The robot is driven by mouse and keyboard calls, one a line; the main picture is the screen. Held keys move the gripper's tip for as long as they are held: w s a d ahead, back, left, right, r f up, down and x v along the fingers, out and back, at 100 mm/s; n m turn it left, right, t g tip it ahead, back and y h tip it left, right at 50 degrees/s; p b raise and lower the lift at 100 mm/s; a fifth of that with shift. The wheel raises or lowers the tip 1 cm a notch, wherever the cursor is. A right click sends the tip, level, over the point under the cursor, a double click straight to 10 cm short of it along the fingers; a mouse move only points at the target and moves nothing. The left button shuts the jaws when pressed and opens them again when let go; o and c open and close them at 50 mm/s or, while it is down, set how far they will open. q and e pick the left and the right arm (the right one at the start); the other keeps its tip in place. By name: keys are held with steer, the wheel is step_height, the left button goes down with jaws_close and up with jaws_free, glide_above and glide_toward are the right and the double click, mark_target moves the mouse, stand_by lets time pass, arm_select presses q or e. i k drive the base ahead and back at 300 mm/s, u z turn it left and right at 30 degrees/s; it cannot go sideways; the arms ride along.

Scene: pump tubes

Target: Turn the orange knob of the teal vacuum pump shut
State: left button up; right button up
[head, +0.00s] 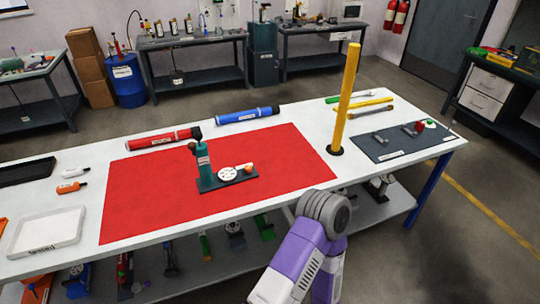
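The teal vacuum pump (204,168) stands upright on a dark base plate on the red mat (135,200), near the middle of the table. A white round gauge (227,174) sits on its base to the right of the teal body. The small orange knob (249,169) is at the right end of the base. It is too small to tell how far it is turned. A purple and white arm link of mine with a grey joint rises at the bottom, in front of the table's edge, apart from the pump. Neither of my grippers shows.
A tall yellow post (348,95) stands right of the mat. Red (160,139) and blue (247,115) tubes lie behind the pump. A grey tray (390,143) with small parts is at the right, a white tray (47,232) at the left. The mat around the pump is clear.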

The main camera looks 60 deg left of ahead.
mark_target(248, 168)
steer(key=i, duration=1)
steer(key=u, duration=2.3)
